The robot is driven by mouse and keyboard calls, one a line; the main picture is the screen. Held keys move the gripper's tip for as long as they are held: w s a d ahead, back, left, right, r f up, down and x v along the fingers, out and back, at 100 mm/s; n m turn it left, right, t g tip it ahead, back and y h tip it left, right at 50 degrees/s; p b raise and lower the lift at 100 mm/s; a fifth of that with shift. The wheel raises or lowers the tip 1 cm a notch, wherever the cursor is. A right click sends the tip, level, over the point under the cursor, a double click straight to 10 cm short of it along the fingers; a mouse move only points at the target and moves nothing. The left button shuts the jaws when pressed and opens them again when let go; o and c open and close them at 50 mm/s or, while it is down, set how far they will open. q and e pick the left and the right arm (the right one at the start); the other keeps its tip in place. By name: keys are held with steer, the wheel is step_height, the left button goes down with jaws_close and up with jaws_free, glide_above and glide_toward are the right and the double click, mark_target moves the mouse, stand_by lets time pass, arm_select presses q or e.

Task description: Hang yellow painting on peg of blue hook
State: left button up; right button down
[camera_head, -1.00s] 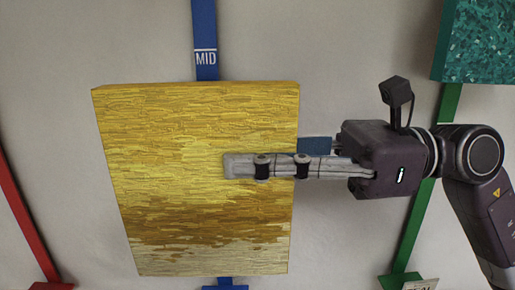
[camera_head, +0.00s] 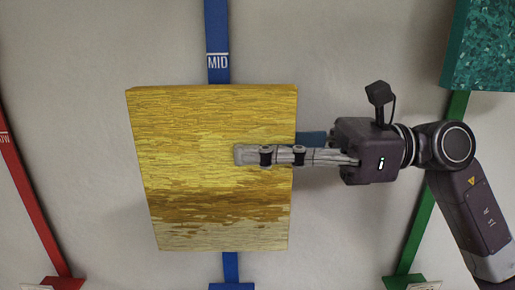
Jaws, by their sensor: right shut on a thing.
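The yellow painting (camera_head: 200,200) is a thick canvas in yellow and brown bands, upright in front of the wall. My right gripper (camera_head: 268,154) comes in from the right and is shut on the painting's right edge, with one finger across its front. The blue strip (camera_head: 217,40) marked MID runs behind the painting, showing above and below it. A blue foot (camera_head: 231,286) shows at the strip's lower end. The blue hook's peg is not visible; the painting may cover it. I cannot tell whether the painting touches the wall. My left gripper is not in view.
A red strip (camera_head: 30,190) stands at the left and a green strip (camera_head: 418,225) at the right, behind my right arm. A teal painting (camera_head: 482,45) is at the upper right. The wall between the strips is bare.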

steer(key=shift+w+f+p, duration=0.15)
steer(key=shift+w+f, duration=0.1)
steer(key=shift+w, duration=0.75)
steer(key=shift+w+f+p, duration=0.2)
steer(key=shift+w+f, duration=0.05)
steer(key=shift+w, duration=0.75)
steer(key=shift+w+f+p, duration=0.15)
steer(key=shift+w+f, duration=0.1)
steer(key=shift+w, duration=0.75)
steer(key=shift+f, duration=0.15)
steer(key=c, duration=1.7)
jaws_free()
steer(key=shift+o, duration=0.2)
